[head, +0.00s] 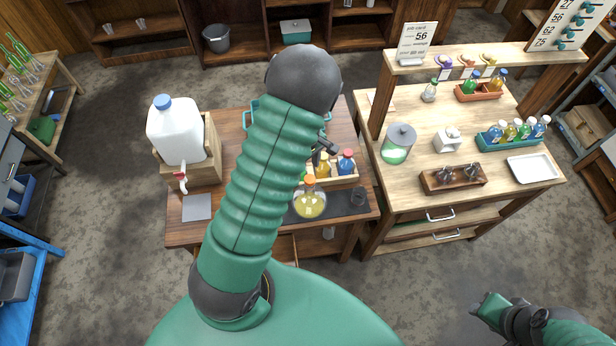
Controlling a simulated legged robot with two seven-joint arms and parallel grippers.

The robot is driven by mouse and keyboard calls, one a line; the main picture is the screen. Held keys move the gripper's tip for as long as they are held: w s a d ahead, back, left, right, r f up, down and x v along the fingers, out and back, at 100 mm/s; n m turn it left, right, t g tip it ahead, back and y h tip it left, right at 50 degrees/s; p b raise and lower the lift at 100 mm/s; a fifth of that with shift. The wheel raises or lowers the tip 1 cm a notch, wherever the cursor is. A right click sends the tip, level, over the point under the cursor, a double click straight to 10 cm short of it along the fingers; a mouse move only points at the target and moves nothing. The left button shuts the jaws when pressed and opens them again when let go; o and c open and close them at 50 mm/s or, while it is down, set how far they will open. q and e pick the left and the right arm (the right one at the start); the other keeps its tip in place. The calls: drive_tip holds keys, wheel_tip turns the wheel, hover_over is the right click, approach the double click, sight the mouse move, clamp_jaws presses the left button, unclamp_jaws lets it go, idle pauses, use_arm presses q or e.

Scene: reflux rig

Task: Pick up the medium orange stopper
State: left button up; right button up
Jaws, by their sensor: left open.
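Several small stoppers stand in a row on the raised shelf of the right bench: a purple one (443,61), an orange one (467,62) in the middle and a yellow one (488,60). I cannot judge their sizes well. Another orange stopper or cap (309,181) tops the round flask (310,205) of yellow liquid on the left bench. My left gripper (322,149) is open, above the left bench near the bottle crate, well left of the shelf. My own left arm hides part of that bench. My right arm shows at lower right, without clear jaws.
A wooden crate (340,181) of bottles, a white jug (177,131) and a grey pad (197,207) are on the left bench. A job card (417,43) stands on the shelf.

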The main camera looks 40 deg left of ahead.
sight(311, 180)
use_arm(q)
drive_tip(key=shift+f, duration=0.65)
drive_tip(key=shift+w+d+f, duration=0.1)
drive_tip(key=shift+w+f, duration=0.05)
drive_tip(key=shift+f, duration=0.2)
drive_tip(key=f+p, duration=0.1)
drive_tip(key=d+f, duration=0.1)
drive_tip(key=f+p, duration=0.1)
drive_tip(key=shift+w+d+f+p, duration=0.15)
drive_tip(key=shift+d+f+p, duration=0.1)
drive_tip(key=shift+f+p, duration=0.05)
drive_tip(key=shift+d+f, duration=0.1)
drive_tip(key=shift+f, duration=0.35)
drive_tip(key=shift+a, duration=0.35)
drive_tip(key=shift+c, duration=0.8)
drive_tip(key=shift+a+f, duration=0.15)
drive_tip(key=shift+a, duration=0.2)
drive_tip(key=c, duration=0.5)
drive_tip(key=shift+c, duration=1.1)
drive_tip(key=shift+d, duration=0.25)
clamp_jaws()
drive_tip(key=shift+d, duration=0.25)
drive_tip(key=shift+r, duration=0.2)
use_arm(e)
drive_tip(key=shift+w+d+r, duration=0.1)
drive_tip(key=shift+d+r, duration=0.2)
drive_tip(key=shift+r, duration=0.3)
drive_tip(key=shift+w+d+r, duration=0.1)
drive_tip(key=shift+d+r, duration=0.2)
drive_tip(key=shift+r, duration=0.25)
